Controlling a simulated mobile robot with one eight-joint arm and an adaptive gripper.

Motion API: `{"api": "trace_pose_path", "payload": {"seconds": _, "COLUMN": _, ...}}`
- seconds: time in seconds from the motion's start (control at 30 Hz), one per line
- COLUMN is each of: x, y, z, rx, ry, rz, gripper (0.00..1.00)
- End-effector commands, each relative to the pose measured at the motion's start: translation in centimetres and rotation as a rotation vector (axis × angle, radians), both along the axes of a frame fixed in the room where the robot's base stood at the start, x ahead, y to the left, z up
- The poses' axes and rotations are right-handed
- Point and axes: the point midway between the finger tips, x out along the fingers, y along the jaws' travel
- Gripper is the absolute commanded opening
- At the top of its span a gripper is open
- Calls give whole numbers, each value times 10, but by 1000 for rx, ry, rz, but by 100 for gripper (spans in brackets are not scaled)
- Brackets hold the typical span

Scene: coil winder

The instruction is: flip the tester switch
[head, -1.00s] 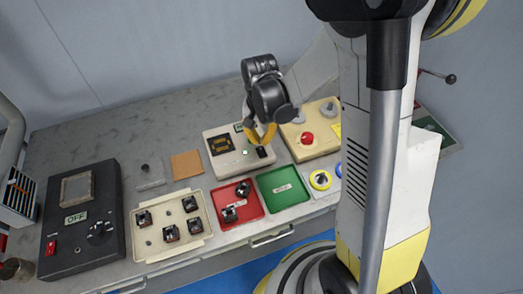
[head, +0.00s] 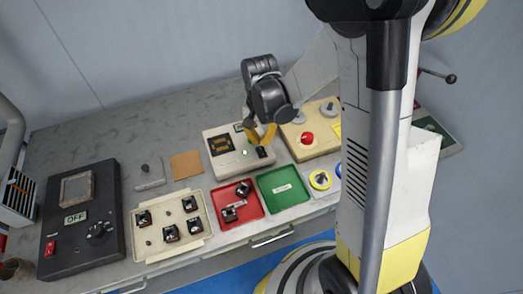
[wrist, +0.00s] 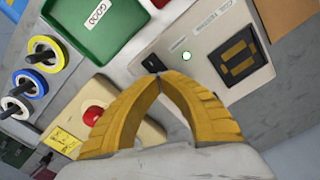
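The tester (head: 226,165) is a light beige box with a black socket plate (head: 221,145), a small lit indicator (head: 245,153) and a black switch (head: 262,152). In the wrist view, the tester (wrist: 205,80) lies beyond my fingertips, with its switch (wrist: 152,63) just past them and its pale, greenish indicator (wrist: 187,56) to the right. My gripper (head: 262,142) is over the switch end of the tester. Its yellow fingers (wrist: 159,75) are together at the tips with nothing between them. I cannot tell whether the tips touch the switch.
A beige box with a red button (head: 307,138) stands right of the tester. A red tray (head: 252,210) with black parts and an empty green tray (head: 298,194) lie in front. A parts tray (head: 150,254) and a dark panel reading OFF (head: 82,260) are left.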

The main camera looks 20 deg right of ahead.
Motion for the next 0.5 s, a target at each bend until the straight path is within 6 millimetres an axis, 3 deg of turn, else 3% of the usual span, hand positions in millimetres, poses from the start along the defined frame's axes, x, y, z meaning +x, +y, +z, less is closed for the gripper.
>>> {"api": "trace_pose_path", "payload": {"seconds": 0.5, "x": 0, "y": 0, "z": -9, "rx": 0, "ry": 0, "rz": 0, "gripper": 0}}
